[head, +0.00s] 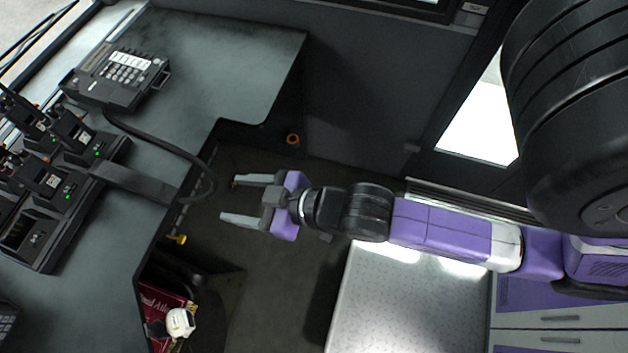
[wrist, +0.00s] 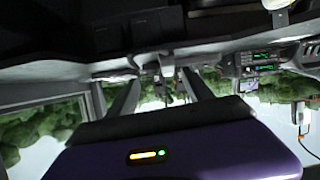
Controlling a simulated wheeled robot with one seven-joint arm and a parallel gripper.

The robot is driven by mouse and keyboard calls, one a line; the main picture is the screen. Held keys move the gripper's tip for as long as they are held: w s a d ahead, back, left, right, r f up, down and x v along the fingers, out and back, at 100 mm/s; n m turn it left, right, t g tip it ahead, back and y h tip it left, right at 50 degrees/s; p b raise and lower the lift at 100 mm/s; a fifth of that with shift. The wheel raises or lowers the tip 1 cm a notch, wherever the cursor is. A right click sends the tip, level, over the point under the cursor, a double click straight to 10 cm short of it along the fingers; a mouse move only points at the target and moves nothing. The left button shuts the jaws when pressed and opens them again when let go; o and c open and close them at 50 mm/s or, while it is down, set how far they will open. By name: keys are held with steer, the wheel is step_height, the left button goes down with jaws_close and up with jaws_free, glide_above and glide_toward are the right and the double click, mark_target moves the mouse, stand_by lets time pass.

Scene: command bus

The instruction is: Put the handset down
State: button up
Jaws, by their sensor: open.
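A black desk phone (head: 118,75) with a pale keypad stands on the grey desk at the upper left of the head view. A dark cord (head: 165,145) runs from it to the desk edge and loops back. The loop meets a long dark grey bar (head: 138,184), which looks like the handset, lying on the desk beside the radio chargers. My gripper (head: 236,201) is open and empty, right of the bar and apart from it, off the desk edge. Its spread fingers (wrist: 162,95) also show in the wrist view, with nothing clear between them.
Radio chargers (head: 65,195) holding several handheld radios stand at the desk's left. The desk (head: 235,65) is bare right of the phone. Below its edge are a red box (head: 160,305) and a white object (head: 180,322). Dark floor lies under my gripper.

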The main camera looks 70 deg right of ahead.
steer(key=s+a+r, duration=0.1)
steer(key=s+r, duration=0.1)
steer(key=s, duration=0.6)
steer(key=s+a+r+m+t, duration=0.1)
steer(key=s+r, duration=0.2)
steer(key=s, duration=0.5)
steer(key=shift+s+r, duration=0.35)
